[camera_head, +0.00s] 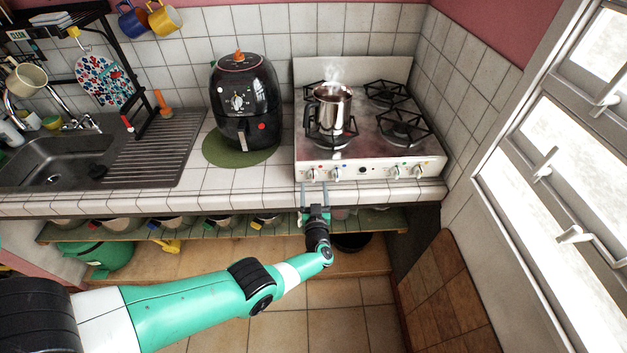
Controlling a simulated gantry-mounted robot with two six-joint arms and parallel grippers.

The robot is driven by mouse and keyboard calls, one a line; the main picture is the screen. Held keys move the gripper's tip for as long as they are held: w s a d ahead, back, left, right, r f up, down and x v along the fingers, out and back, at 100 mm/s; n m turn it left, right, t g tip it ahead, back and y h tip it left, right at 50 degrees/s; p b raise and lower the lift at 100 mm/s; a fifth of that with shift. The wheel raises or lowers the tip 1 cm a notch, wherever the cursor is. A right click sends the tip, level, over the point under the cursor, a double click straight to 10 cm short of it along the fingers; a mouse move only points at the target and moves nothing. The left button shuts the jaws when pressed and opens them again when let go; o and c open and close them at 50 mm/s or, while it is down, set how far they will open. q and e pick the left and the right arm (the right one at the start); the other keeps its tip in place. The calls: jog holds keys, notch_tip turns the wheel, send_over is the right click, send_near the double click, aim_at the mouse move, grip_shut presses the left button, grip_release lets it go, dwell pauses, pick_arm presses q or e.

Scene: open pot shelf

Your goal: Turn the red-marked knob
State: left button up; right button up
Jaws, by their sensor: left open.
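The white stove (363,172) stands on the tiled counter, with several pale knobs along its front panel. The leftmost knob (311,175) has another knob (336,174) beside it, and more knobs (405,172) sit further right. Small coloured marks lie around the knobs, but they are too small to tell which knob is marked red. My left gripper (314,188) is open and empty, its two fingers pointing up at the panel just below the leftmost knob. I cannot tell whether the fingers touch it. My right gripper is out of view.
A steaming metal pot (331,108) stands on the front left burner. A black air fryer (245,100) sits on a green mat (215,150) left of the stove. The counter edge and a shelf (220,234) with pots lie close around my left wrist.

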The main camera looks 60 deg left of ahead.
pick_arm(q)
jog(key=p+v, duration=0.3)
jog(key=v, duration=0.5)
jog(key=shift+d, duration=0.4)
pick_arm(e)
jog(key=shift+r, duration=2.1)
